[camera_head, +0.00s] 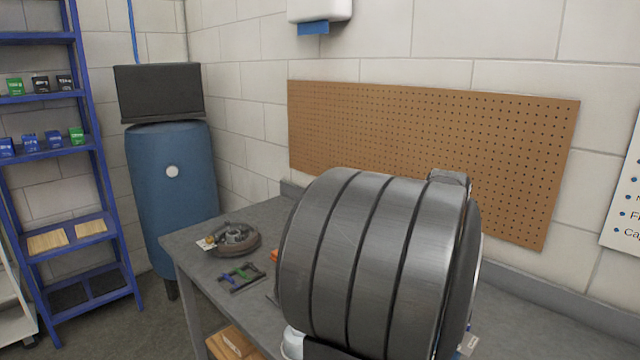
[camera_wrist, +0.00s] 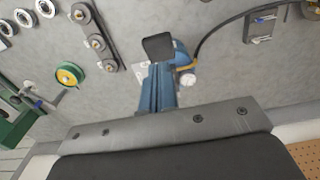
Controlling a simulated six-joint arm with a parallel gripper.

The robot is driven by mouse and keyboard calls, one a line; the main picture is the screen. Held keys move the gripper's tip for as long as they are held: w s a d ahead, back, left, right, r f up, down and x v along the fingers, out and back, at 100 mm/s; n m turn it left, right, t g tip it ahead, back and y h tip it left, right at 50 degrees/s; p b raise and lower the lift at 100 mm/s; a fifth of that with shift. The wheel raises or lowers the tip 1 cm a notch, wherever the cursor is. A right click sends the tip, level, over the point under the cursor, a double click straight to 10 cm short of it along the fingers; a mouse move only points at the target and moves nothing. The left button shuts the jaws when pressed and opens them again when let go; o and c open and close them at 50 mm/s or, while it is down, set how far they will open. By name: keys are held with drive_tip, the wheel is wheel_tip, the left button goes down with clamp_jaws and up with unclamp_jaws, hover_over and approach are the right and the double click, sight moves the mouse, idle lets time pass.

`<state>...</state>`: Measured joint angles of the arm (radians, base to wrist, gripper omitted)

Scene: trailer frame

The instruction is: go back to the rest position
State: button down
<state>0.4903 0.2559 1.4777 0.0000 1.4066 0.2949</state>
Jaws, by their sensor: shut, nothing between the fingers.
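My gripper (camera_wrist: 158,48) shows in the wrist view as narrow blue fingers with a dark tip, reaching out from a grey bolted bar. The fingers are together and hold nothing. They are over the grey workbench (camera_wrist: 230,85), seen from above; whether they touch anything below is hard to tell. The gripper does not show clearly in the head view, where the bench (camera_head: 198,240) runs along the wall. A blue part with a white round gauge (camera_wrist: 188,80) and a dark hose lies on the bench close beside the fingers.
The wrist view shows pulleys on a plate (camera_wrist: 97,42), a green-yellow spool (camera_wrist: 69,75) and several rings on the bench. The head view shows a brown round part (camera_head: 236,239), a small frame (camera_head: 242,277), a pegboard (camera_head: 400,140), a blue tank (camera_head: 170,190) and blue shelves (camera_head: 90,130).

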drive_tip(key=shift+a+f, duration=0.1)
drive_tip(key=shift+f, duration=1.65)
drive_tip(key=shift+s, duration=0.1)
drive_tip(key=c, duration=1.3)
unclamp_jaws()
drive_tip(key=o, duration=0.4)
drive_tip(key=shift+r, duration=0.15)
drive_tip(key=o, duration=0.9)
drive_tip(key=w+d+r, duration=0.3)
drive_tip(key=d+r, duration=0.1)
drive_tip(key=d, duration=0.1)
drive_tip(key=shift+d+r, duration=0.25)
drive_tip(key=w+d+r, duration=0.2)
drive_tip(key=d+r, duration=0.3)
wheel_tip(320, 180, down, 10)
drive_tip(key=shift+s+d, duration=0.2)
